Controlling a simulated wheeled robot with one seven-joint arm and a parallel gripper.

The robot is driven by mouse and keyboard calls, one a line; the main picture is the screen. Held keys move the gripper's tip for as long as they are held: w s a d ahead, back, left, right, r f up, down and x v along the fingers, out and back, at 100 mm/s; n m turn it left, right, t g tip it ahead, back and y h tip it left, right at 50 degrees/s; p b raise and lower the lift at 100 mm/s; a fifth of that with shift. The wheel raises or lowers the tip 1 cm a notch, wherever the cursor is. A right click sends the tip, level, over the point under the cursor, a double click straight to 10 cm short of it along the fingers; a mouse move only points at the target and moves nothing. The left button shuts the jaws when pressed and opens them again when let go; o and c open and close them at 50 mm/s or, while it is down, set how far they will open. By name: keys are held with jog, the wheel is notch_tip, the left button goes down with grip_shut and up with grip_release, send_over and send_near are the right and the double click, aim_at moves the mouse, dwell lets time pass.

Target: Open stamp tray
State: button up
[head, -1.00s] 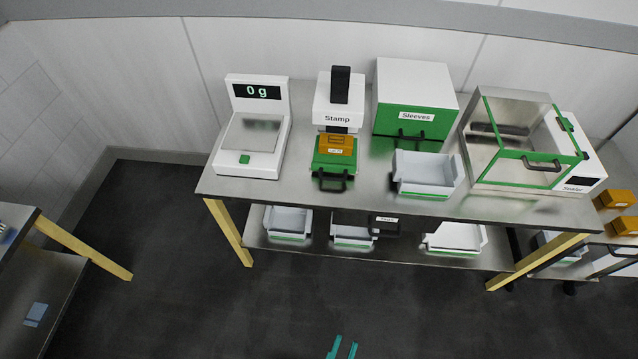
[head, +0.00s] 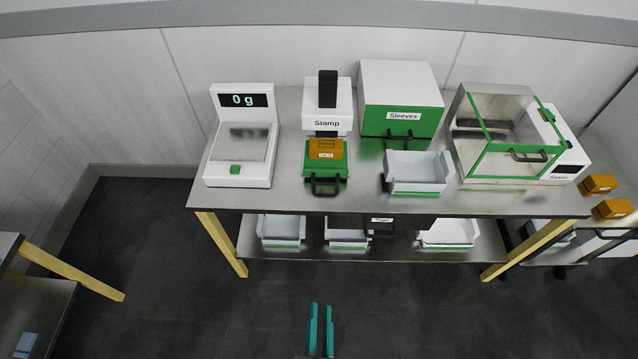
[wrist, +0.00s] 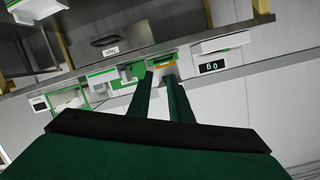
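The stamp machine (head: 327,110) is white with a black top lever and the label "Stamp". It stands on the metal table between the scale and the sleeves box. Its green tray (head: 325,181) with a black front handle (head: 326,187) faces me at the table's front edge. An orange block (head: 326,150) with a white label sits on the tray. My gripper (head: 321,308) is in front of and below the table, apart from the tray, with its two teal fingers a little apart and nothing between them. In the wrist view, my gripper (wrist: 162,72) points toward the stamp area.
A scale (head: 242,135) reading 0 g stands left of the stamp. A green-fronted sleeves box (head: 401,95), a white bin (head: 418,172) and a green-framed sealer (head: 515,140) are to the right. The lower shelf (head: 300,254) holds white bins. Floor in front is clear.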

jog(key=w+f+m, duration=0.3)
jog(key=w+m, duration=0.4)
jog(key=w, duration=0.9)
jog(key=m, duration=0.6)
send_near(323, 183)
jog(key=x, duration=1)
jog(key=shift+w+f, duration=0.1)
jog(key=shift+f, duration=0.2)
jog(key=shift+c, duration=0.6)
grip_shut()
